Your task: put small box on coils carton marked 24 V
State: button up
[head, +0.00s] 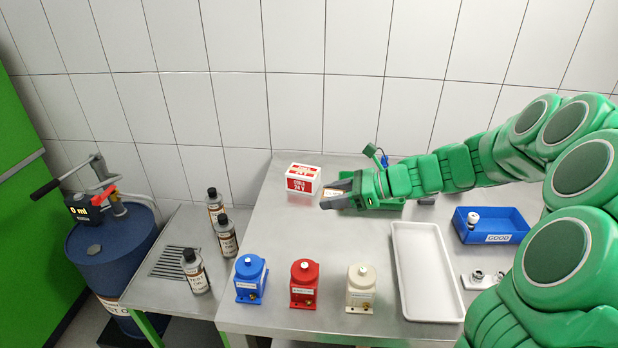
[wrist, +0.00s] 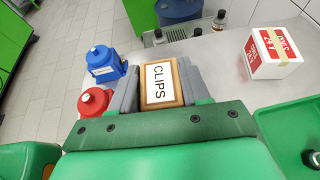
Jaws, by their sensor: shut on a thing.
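The coils carton (head: 303,179) is a white and red box with "COILS 24 V" on its front, standing on the steel bench near the wall. In the wrist view the carton (wrist: 270,54) is at the upper right, with tan tape on top. My gripper (head: 338,196) is just right of the carton, apart from it in the head view. In the wrist view my gripper (wrist: 160,85) is shut on a small brown box (wrist: 162,84) with a white label reading "CLIPS". In the head view my fingers hide most of that box.
Blue (head: 250,279), red (head: 304,284) and cream (head: 361,288) pumps stand along the bench's front edge. A white tray (head: 427,271) and a blue "GOOD" bin (head: 491,225) are to the right. Bottles (head: 227,237) stand at left. The bench between carton and pumps is clear.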

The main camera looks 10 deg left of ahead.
jog(key=w+a+r+m+t+h, duration=0.1)
jog(key=w+a+r+m+t, duration=0.15)
jog(key=w, duration=0.35)
jog(key=w+a+r+m+t, duration=0.1)
jog(key=w+a+r+t, duration=0.1)
jog(key=w+a+r, duration=0.3)
send_over(303, 170)
jog(key=shift+s+d+f, duration=0.1)
jog(key=shift+s+f, duration=0.1)
jog(key=shift+f, duration=2.7)
jog(key=shift+s+f, duration=0.15)
jog(key=shift+f, duration=2.75)
jog(key=shift+w+f+g, duration=0.2)
jog(key=shift+f+g, duration=0.05)
jog(key=shift+f, duration=1.5)
jog(key=shift+f, duration=0.1)
jog(key=o, duration=1.1)
jog(key=shift+c, duration=0.2)
